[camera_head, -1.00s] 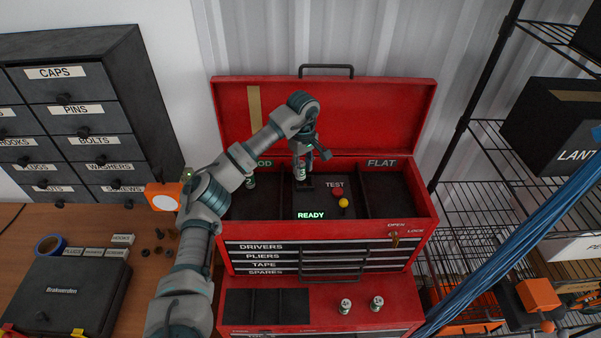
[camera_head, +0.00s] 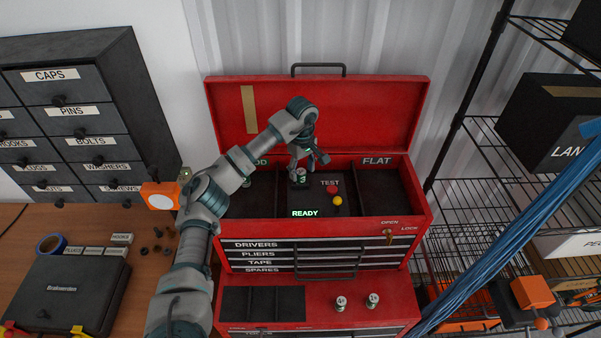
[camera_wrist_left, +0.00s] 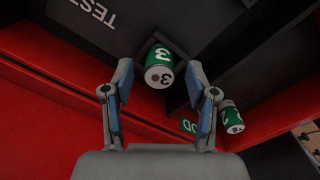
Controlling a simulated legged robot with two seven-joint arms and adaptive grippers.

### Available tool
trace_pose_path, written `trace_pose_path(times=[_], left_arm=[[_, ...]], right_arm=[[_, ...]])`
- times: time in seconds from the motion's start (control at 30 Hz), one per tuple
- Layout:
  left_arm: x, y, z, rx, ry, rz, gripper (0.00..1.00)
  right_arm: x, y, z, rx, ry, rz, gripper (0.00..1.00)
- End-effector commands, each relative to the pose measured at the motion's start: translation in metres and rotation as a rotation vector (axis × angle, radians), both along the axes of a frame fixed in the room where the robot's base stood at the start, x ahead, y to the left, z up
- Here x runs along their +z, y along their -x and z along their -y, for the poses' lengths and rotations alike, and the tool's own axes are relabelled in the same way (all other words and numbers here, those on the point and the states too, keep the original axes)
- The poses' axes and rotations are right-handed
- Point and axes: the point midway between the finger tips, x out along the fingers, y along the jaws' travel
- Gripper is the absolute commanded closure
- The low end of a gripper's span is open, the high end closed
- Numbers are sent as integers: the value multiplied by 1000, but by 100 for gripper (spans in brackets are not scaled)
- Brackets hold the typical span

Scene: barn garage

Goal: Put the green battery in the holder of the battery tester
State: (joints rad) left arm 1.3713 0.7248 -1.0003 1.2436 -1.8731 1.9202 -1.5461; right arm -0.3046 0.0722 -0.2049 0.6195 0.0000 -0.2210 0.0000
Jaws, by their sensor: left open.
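A green battery (camera_head: 302,178) with a white end marked 3 stands at the holder (camera_head: 296,185) of the dark battery tester (camera_head: 316,199), inside the red toolbox. In the left wrist view the battery (camera_wrist_left: 159,66) lies between the spread fingers of my left gripper (camera_wrist_left: 159,75), with gaps on both sides. My left gripper (camera_head: 306,164) is open around the battery. The fingers hide part of the holder, so how deep the battery sits is hard to tell. The tester display reads READY. My right gripper is not in view.
The FLAT compartment (camera_head: 383,190) at right looks empty. Two batteries (camera_head: 341,303) (camera_head: 373,300) stand on the red ledge in front. The raised lid (camera_head: 330,115) stands behind.

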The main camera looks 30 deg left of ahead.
Motion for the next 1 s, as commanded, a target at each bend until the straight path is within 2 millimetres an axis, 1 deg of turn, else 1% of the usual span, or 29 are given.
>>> trace_pose_path(times=[0.1,0.27,0.3,0.33,0.4,0.47,0.6,0.9,1.0], left_arm=[[23,-1,0,0,1,5,42],[60,0,-4,2,3,4,42],[70,0,-5,2,1,3,42],[76,0,-5,2,1,3,42],[88,1,-5,2,1,3,42],[95,1,-5,1,2,1,42],[104,1,-5,1,2,0,42],[104,0,-3,0,1,-2,42],[105,1,-3,0,1,-1,42]], right_arm=[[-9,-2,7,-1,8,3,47],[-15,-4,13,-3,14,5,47],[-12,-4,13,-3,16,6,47],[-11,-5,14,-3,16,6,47],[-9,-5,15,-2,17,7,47],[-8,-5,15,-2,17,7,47],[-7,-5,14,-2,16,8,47],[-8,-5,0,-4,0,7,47],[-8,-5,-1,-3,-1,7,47]])
